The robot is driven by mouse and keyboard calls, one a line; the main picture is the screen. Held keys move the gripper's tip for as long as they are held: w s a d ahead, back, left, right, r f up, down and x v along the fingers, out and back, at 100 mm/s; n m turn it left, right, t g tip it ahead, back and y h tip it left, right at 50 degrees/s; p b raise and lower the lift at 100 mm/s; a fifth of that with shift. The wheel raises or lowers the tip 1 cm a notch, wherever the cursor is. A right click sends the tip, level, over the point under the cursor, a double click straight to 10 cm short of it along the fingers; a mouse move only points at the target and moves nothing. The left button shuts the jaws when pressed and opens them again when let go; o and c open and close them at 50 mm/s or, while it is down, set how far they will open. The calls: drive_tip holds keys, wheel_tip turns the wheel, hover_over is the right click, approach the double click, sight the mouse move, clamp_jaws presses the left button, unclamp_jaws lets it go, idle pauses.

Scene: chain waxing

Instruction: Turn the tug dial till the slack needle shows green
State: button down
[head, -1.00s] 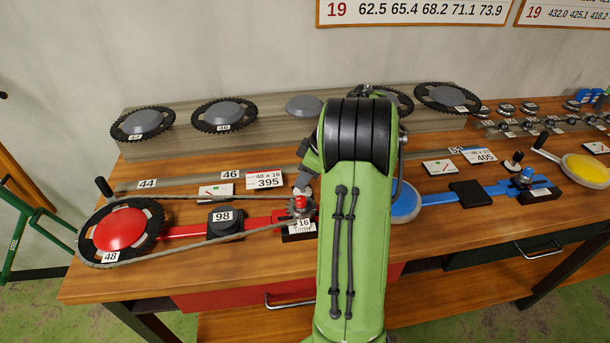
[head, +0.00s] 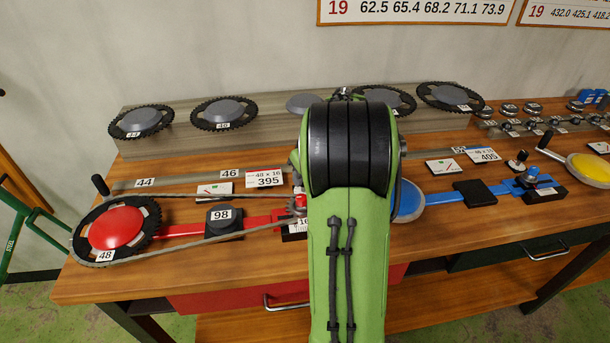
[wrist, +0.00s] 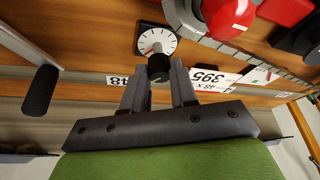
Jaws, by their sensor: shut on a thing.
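My gripper is hidden behind my green arm in the head view. In the wrist view, my gripper (wrist: 160,75) has its two fingers close around a small black knob (wrist: 158,67), which looks like the tug dial. Just beyond it is a round white gauge (wrist: 157,40) with tick marks and a reddish mark at its lower left. The needle's exact reading is too small to tell. In the head view, the chain (head: 205,252) runs around the red-centred chainring (head: 115,228) marked 48 and the small red-topped cog (head: 298,201).
A black 98 block (head: 221,220) stands inside the chain loop. A 395 plate (head: 265,179) lies behind it. A blue rig (head: 455,193) stands to the right, partly behind my arm. Spare chainrings (head: 224,112) line the back ledge. A black crank handle (wrist: 40,90) shows in the wrist view.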

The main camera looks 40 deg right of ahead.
idle(0.4)
drive_tip(key=c, duration=0.9)
unclamp_jaws()
drive_tip(key=p+v, duration=0.4)
drive_tip(key=v, duration=1.1)
drive_tip(key=shift+s+a+r, duration=0.2)
drive_tip(key=shift+r, duration=0.15)
